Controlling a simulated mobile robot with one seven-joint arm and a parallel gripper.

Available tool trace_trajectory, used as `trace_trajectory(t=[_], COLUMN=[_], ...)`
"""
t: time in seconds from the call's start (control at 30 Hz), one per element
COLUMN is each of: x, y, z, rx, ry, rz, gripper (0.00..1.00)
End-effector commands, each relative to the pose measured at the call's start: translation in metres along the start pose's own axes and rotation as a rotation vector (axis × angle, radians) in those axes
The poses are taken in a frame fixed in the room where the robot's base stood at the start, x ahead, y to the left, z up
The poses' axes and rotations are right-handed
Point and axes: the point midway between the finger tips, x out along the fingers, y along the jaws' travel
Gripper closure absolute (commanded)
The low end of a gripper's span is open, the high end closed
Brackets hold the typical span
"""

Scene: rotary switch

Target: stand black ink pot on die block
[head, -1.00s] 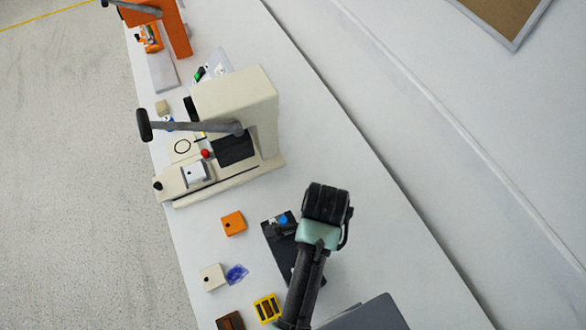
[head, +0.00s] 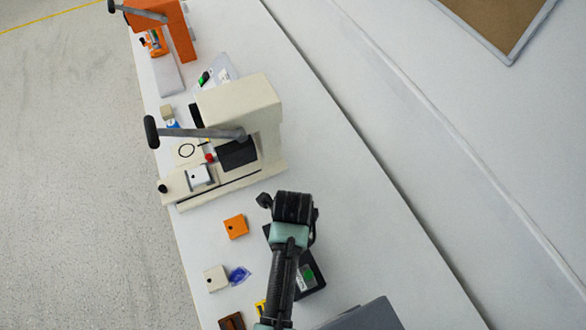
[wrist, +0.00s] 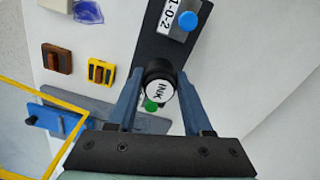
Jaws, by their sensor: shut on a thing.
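In the wrist view my gripper (wrist: 160,97) is shut on the black ink pot (wrist: 153,71), a round pot with a white top marked INK. It is held above the dark switch panel (wrist: 160,45). In the head view my arm hides the gripper's tips and the pot. Which block is the die block is not marked. Candidates in the head view are an orange block (head: 236,226) with a dark spot, a cream block (head: 216,278) with a dark spot, and a white block (head: 198,176) on the cream press.
The cream press (head: 240,110) with a long lever (head: 195,133) stands further along the bench. Brown (wrist: 57,58) and yellow (wrist: 102,72) blocks are nearby. The panel carries a blue knob (wrist: 188,20). The bench's right side is clear.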

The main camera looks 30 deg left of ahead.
Motion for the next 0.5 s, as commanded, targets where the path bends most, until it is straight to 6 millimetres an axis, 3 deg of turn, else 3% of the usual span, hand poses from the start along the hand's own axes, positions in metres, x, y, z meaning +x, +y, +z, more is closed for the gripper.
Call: trace_trajectory(t=[0.3, 0.5], x=[0.036, 0.046], y=[0.000, -0.001], z=[0.000, 0.001], rx=[-0.001, -0.001], ry=[0.000, -0.002], rz=[0.001, -0.002], gripper=[1.00, 1.00])
